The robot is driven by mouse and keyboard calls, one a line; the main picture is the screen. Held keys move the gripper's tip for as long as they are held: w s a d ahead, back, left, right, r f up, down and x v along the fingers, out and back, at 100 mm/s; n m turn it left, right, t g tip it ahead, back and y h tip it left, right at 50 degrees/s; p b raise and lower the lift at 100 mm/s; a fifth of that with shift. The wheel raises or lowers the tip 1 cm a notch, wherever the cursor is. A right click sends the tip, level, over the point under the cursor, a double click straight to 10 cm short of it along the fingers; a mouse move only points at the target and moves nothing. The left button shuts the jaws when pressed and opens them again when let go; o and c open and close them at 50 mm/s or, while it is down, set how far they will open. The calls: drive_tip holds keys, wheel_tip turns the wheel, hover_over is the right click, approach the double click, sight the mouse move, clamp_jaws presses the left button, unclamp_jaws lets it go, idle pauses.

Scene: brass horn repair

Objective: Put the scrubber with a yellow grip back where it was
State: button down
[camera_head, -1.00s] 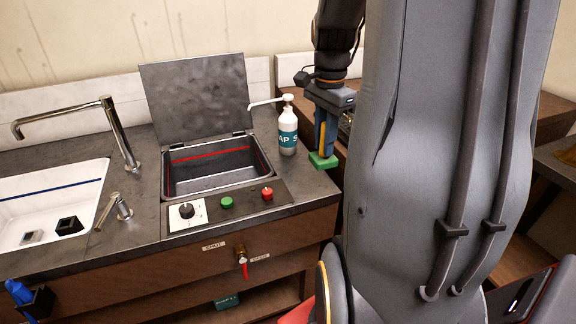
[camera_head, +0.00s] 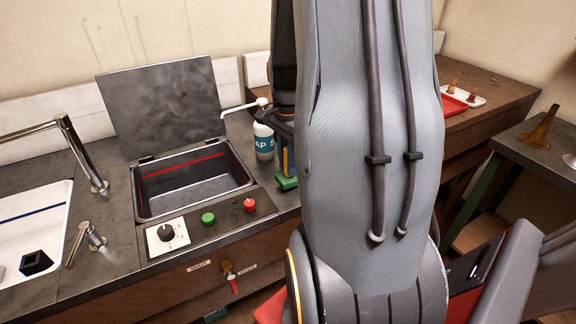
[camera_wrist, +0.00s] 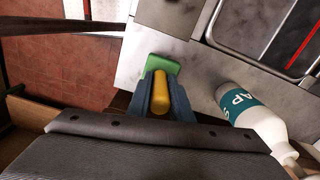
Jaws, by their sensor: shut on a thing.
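The scrubber has a yellow grip (camera_wrist: 160,93) and a green pad (camera_wrist: 161,65). My gripper (camera_wrist: 160,98) is shut on the yellow grip, with a blue-grey finger on each side and the green pad beyond the fingertips. In the head view the green pad (camera_head: 287,183) hangs down at the right end of the counter, beside the soap bottle. My arm hides most of the gripper (camera_head: 283,160) there. I cannot tell whether the pad touches the counter.
The soap bottle (camera_head: 263,142) stands close to the scrubber, and also shows in the wrist view (camera_wrist: 252,112). An open-lidded basin (camera_head: 190,190) with a red line lies left of it. A white sink (camera_head: 35,225) is farther left. A wooden bench (camera_head: 500,100) is at right.

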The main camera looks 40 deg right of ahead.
drive_tip(key=shift+f, duration=0.8)
drive_tip(key=shift+f, duration=0.1)
drive_tip(key=c, duration=1.6)
unclamp_jaws()
wheel_tip(320, 180, up, 12)
drive_tip(key=b, duration=0.2)
drive_tip(key=shift+b, duration=0.35)
drive_tip(key=s+a+f+n, duration=0.1)
drive_tip(key=a+f+n, duration=0.2)
drive_tip(key=a+n, duration=0.3)
drive_tip(key=a+f+n+t, duration=0.1)
drive_tip(key=a+f+n, duration=0.2)
drive_tip(key=a+n, duration=0.3)
drive_tip(key=s+a+f+n, duration=0.1)
drive_tip(key=a+f+n, duration=0.2)
drive_tip(key=a, duration=0.9)
drive_tip(key=shift+s+a+f+n, duration=0.1)
drive_tip(key=shift+s+f+n, duration=0.05)
drive_tip(key=shift+n, duration=0.7)
drive_tip(key=shift+s+a+f+n, duration=0.1)
drive_tip(key=shift+s+n, duration=0.05)
drive_tip(key=shift+n, duration=0.7)
